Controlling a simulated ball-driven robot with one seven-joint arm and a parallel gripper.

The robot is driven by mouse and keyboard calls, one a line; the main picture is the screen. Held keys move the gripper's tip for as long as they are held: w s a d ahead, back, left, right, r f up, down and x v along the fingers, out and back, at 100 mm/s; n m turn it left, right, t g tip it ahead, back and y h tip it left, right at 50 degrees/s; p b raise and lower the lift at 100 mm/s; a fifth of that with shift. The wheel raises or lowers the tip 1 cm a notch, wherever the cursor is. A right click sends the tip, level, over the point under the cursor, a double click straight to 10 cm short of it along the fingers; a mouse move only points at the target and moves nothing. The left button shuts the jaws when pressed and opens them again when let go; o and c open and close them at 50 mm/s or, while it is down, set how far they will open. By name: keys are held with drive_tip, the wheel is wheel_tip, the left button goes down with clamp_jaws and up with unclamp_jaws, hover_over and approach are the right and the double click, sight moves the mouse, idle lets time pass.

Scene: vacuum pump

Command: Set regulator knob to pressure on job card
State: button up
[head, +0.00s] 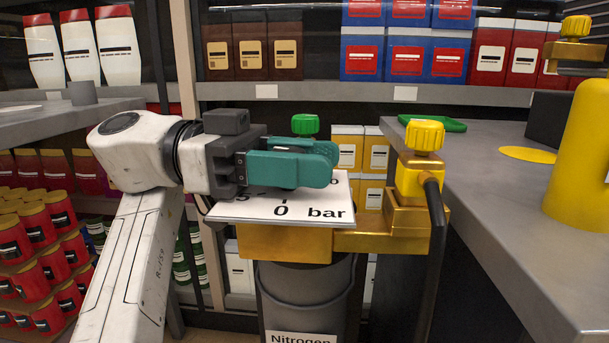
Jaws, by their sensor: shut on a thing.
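My gripper (318,164) has teal fingers. The plate sits over a brass body (290,242) above a grey cylinder (305,290) labelled Nitrogen. I cannot make out a job card.
A yellow valve knob (424,135) on brass fittings, with a black hose (436,235), stands close to the right of my gripper. A grey counter (490,175) runs along the right, with a yellow cylinder (583,155). Stocked shelves (420,94) stand behind.

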drive_tip(key=shift+f, duration=0.1)
idle(0.3)
drive_tip(key=o, duration=1)
drive_tip(key=shift+c, duration=0.2)
